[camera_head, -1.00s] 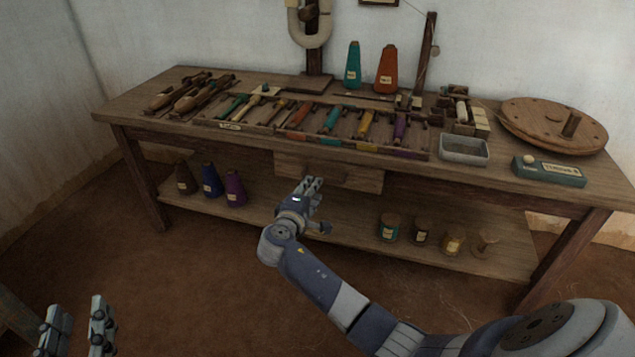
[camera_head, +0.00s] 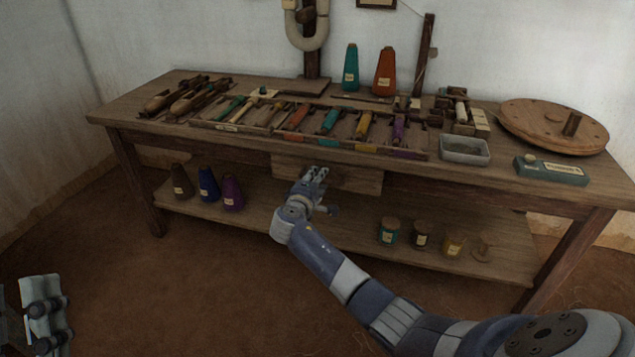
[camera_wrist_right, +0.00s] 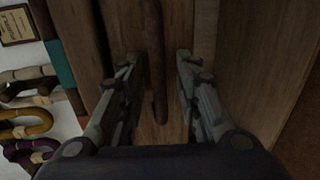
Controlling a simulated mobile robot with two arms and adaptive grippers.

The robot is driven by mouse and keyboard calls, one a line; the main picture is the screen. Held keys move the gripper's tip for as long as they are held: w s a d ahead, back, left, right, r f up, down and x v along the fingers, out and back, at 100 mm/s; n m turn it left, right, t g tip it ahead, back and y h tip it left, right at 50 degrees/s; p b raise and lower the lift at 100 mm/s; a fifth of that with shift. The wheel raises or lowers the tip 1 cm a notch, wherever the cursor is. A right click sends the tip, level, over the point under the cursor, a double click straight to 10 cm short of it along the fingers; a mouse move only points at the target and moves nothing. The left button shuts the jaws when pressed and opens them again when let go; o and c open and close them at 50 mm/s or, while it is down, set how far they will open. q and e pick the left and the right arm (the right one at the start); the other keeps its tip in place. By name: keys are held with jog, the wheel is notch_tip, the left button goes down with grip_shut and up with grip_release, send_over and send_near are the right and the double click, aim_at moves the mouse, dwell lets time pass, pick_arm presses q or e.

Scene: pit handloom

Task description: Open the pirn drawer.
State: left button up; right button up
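The pirn drawer (camera_head: 350,180) is a wooden drawer front under the bench top, and it looks closed. My right gripper (camera_head: 318,178) is at the drawer's front, left of its middle, and hides part of it. In the right wrist view, my right gripper (camera_wrist_right: 158,75) is open, with a finger on each side of the dark bar handle (camera_wrist_right: 156,60). The handle runs between the fingers, and neither finger clearly touches it. The drawer front (camera_wrist_right: 150,132) fills the space behind. My left gripper (camera_head: 45,310) shows only partly at the lower left, away from the bench.
The bench (camera_head: 140,118) holds a tray of coloured pirns (camera_head: 330,122), a metal tin (camera_head: 464,150) and a round wooden disc (camera_head: 553,128). Cones (camera_head: 207,184) and jars (camera_head: 389,232) stand on the lower shelf (camera_head: 345,228). The floor in front is clear.

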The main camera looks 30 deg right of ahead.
jog(key=shift+c, duration=0.5)
grip_shut()
pick_arm(q)
jog(key=shift+w, duration=0.1)
pick_arm(e)
jog(key=shift+a, duration=0.15)
